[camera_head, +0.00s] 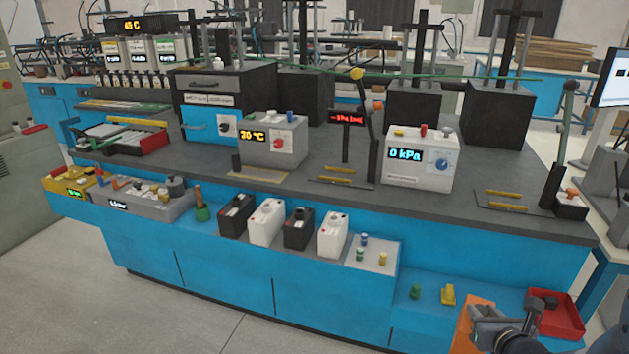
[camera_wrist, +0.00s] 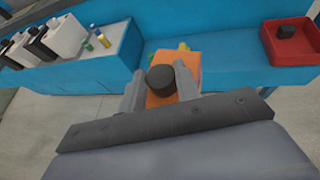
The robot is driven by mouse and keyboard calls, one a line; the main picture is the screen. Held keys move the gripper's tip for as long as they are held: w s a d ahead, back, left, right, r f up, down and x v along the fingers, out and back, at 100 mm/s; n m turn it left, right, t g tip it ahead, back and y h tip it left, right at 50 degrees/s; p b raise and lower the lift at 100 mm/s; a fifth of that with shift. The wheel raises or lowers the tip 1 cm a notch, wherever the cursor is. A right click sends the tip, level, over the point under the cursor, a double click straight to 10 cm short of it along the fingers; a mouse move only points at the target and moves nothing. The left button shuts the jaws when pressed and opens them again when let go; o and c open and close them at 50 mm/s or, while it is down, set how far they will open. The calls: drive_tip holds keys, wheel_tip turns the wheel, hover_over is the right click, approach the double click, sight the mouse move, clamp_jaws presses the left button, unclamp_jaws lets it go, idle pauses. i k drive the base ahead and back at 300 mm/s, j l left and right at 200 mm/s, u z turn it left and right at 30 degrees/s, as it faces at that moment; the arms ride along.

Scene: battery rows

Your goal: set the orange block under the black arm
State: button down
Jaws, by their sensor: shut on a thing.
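My gripper (camera_head: 488,318) is at the lower right of the head view, in front of the blue bench. It is shut on the orange block (camera_head: 472,322). In the wrist view the orange block (camera_wrist: 190,66) is between the two fingers of my gripper (camera_wrist: 160,86), with a round black knob in front of it. Two dark upright arms stand on the bench: one with a yellow ball top (camera_head: 368,125) at the middle, one with a grey-green top (camera_head: 560,140) at the right.
A red tray (camera_head: 570,322) with a dark block is right of my gripper. A green piece (camera_head: 415,291) and a yellow piece (camera_head: 448,294) are on the low blue ledge. Black and white batteries (camera_head: 298,228) line the front. A 0 kPa box (camera_head: 418,172) stands between the arms.

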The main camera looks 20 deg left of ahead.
sight(338, 176)
drive_tip(key=j+u, duration=0.1)
drive_tip(key=u, duration=0.35)
drive_tip(key=j+u, duration=0.1)
drive_tip(key=u, duration=0.35)
drive_tip(key=i+j+u, duration=0.1)
drive_tip(key=u, duration=0.4)
drive_tip(key=i+j, duration=0.45)
drive_tip(key=j, duration=0.15)
drive_tip(key=i+j, duration=0.45)
drive_tip(key=j, duration=0.15)
